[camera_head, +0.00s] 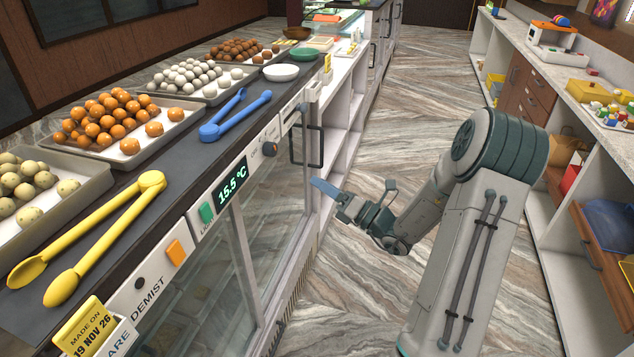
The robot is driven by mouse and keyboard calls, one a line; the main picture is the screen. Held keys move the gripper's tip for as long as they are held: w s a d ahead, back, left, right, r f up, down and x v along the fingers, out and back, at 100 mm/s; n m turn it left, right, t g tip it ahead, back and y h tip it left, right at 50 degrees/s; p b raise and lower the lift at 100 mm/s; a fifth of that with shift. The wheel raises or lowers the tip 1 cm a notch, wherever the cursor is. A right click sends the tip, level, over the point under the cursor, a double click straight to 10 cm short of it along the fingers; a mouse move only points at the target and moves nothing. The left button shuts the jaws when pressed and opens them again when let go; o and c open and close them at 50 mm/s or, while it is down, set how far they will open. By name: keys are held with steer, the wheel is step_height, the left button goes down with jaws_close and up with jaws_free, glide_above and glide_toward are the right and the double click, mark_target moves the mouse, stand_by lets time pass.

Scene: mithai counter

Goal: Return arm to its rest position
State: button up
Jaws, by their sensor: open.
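My arm is folded at the right of the head view, above the aisle floor. My gripper (352,194) hangs to the left of my arm, beside the front of the counter. It is open, and nothing shows between its fingers. It is lower than the counter top (205,160) and appears apart from the counter front, though the exact gap is hard to judge.
On the counter lie yellow tongs (108,225), blue tongs (236,115) and trays of sweets, including an orange-sweet tray (190,118). A black door handle (293,140) projects from the front. Shelves (545,210) line the right. The aisle floor (415,80) is clear behind.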

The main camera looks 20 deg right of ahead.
stand_by(0.4)
steer(key=s+a+n+g+h, duration=0.2)
steer(key=s+a+n+g, duration=1.45)
steer(key=n, duration=0.45)
steer(key=s+d+r+n+t+h, duration=0.3)
steer(key=s+d+n+h, duration=0.5)
steer(key=n+h, duration=0.3)
steer(key=s+n, duration=0.1)
steer(key=n, duration=0.3)
steer(key=shift+s+n, duration=0.25)
steer(key=shift+n, duration=0.15)
steer(key=shift+d, duration=0.1)
